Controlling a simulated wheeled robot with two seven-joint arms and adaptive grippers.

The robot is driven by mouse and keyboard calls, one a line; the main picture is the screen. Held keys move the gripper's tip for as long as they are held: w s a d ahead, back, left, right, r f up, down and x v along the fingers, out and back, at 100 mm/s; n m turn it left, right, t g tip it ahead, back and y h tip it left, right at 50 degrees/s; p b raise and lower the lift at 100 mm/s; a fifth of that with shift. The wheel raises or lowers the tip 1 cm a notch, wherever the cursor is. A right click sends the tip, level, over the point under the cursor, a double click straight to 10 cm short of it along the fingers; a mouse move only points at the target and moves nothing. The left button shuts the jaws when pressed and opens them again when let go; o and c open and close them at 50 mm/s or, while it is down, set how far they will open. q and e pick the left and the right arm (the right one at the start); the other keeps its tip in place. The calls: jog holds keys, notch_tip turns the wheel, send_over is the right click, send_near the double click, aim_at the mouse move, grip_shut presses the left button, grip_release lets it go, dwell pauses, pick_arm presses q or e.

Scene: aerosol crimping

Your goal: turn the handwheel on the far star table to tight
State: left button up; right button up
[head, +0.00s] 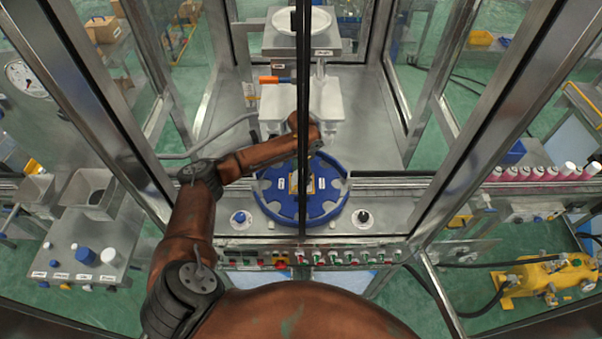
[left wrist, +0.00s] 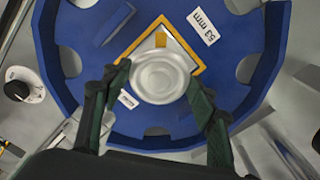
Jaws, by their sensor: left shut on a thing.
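The blue star table (head: 270,205) with scalloped pockets lies inside the glazed machine, in the middle of the head view. It fills much of the left wrist view (left wrist: 60,110), with a label reading 53 mm. A round silver piece, apparently the handwheel (left wrist: 160,78), sits at its middle over an orange-edged square plate (left wrist: 183,40). My left gripper (left wrist: 157,80) is shut on this silver piece, a dark green finger on each side. In the head view my left arm reaches over the table; a dark upright hides much of the gripper. My right gripper is not in view.
A dark upright bar (head: 303,90) stands in front of the table. Two knobs, blue (head: 240,218) and black (head: 363,217), flank it. A button panel (head: 310,258) runs along the front. White machine blocks (head: 285,105) stand behind. Metal frame posts (head: 520,95) rise at both sides.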

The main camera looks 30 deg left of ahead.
pick_arm(q)
jog(key=shift+c, duration=1)
jog(key=shift+r, duration=0.1)
jog(key=shift+m+p, duration=0.5)
jog(key=shift+p, duration=0.05)
jog(key=m+p, duration=0.2)
jog(key=m, duration=0.1)
jog(key=shift+r, duration=0.1)
jog(key=m+p, duration=0.2)
jog(key=m, duration=0.1)
jog(key=shift+w+m, duration=0.1)
jog(key=shift+m, duration=0.8)
